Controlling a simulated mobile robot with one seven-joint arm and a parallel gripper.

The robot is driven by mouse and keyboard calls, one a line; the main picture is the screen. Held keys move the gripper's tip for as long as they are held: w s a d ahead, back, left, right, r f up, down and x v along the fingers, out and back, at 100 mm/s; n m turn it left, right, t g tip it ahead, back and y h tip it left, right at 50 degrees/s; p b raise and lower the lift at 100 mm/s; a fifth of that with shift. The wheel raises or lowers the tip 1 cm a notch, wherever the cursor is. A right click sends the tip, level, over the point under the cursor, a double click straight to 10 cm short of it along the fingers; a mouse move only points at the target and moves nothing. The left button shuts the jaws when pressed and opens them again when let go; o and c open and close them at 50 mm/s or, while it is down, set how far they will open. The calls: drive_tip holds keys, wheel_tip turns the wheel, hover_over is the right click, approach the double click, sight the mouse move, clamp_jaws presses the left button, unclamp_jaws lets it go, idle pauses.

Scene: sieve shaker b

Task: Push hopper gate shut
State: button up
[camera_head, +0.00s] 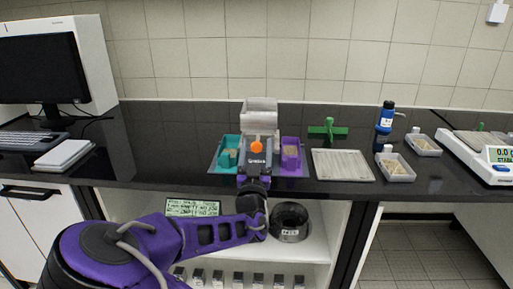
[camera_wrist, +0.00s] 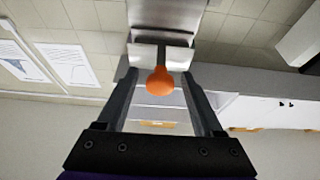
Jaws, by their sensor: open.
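The hopper (camera_head: 260,106) is a pale metal box at the back middle of the bench; its lower part also shows in the wrist view (camera_wrist: 168,20). An orange knob (camera_head: 256,146) on the front appears to be the handle of the hopper gate. In the wrist view the orange knob (camera_wrist: 160,81) sits on a dark stem in front of a metal plate. My gripper (camera_wrist: 162,78) is open, with one finger on each side of the knob and gaps visible between. My wrist hides the area below the hopper in the head view.
A teal bin (camera_head: 228,158) stands left of the hopper and a purple bin (camera_head: 291,155) right, close to my gripper. A pale tray (camera_head: 342,165), a green object (camera_head: 327,130) and a blue bottle (camera_head: 386,117) stand farther right. A balance (camera_head: 478,150) is at the far right.

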drive_tip(key=shift+c, duration=0.2)
clamp_jaws()
idle(1.1)
